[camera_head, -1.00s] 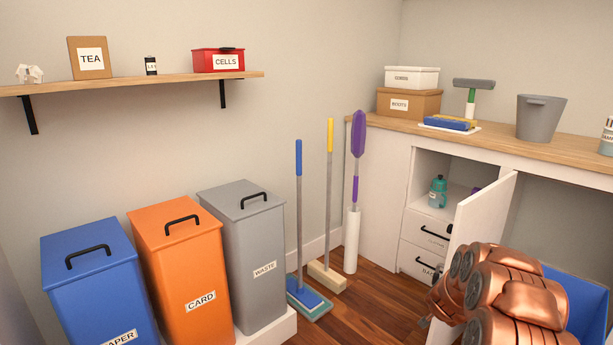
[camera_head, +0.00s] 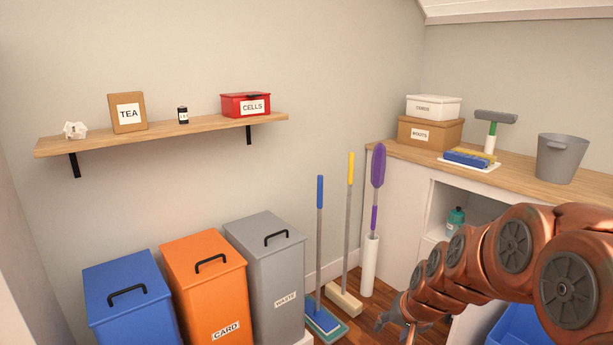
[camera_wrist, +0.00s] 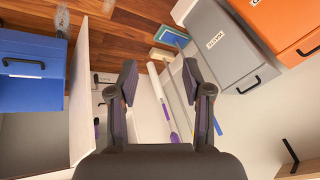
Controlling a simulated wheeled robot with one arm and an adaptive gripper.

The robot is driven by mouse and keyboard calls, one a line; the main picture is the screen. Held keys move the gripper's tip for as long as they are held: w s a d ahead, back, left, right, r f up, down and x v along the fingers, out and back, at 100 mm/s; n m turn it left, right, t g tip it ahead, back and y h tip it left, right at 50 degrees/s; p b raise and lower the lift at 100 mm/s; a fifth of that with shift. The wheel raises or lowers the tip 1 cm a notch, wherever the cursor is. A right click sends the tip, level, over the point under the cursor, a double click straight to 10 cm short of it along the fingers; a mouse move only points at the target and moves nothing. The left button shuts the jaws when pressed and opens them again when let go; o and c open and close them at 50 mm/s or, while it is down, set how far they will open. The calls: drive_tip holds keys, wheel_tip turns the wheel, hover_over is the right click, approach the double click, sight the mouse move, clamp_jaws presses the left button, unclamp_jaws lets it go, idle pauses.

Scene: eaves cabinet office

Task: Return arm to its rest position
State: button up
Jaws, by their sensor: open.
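My copper arm reaches in from the right edge of the head view, across the front of the cabinet. My gripper (camera_head: 397,328) is low in that view, in front of the floor by the mop heads. In the wrist view my gripper (camera_wrist: 158,85) has its two dark fingers wide apart with nothing between them. Beyond the fingers, the wrist view shows the wooden floor (camera_wrist: 130,45), the open white cabinet door (camera_wrist: 82,95) on the left and the grey waste bin (camera_wrist: 222,45) on the right. The fingertips touch nothing that I can see.
Blue (camera_head: 127,300), orange (camera_head: 205,285) and grey (camera_head: 266,270) bins stand along the wall under a shelf (camera_head: 165,135). Several long-handled tools stand beside the cabinet. The worktop holds boxes (camera_head: 430,132) and a grey bucket (camera_head: 562,158). A blue crate (camera_head: 520,328) is below my arm.

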drive_tip(key=s+r+n+g+p, duration=0.1)
drive_tip(key=s+r+p, duration=0.3)
drive_tip(key=s, duration=0.7)
drive_tip(key=s+r+n+g+h+p, duration=0.1)
drive_tip(key=s+r+g+p, duration=0.2)
drive_tip(key=s+r, duration=0.4)
drive_tip(key=s+r+n+g+p, duration=0.1)
drive_tip(key=s+r+p, duration=0.4)
drive_tip(key=s, duration=0.9)
drive_tip(key=shift+s+a+r+n+g+h, duration=0.3)
drive_tip(key=shift+a+r+n+g+h, duration=0.1)
drive_tip(key=shift+g, duration=0.4)
drive_tip(key=shift+d, duration=0.15)
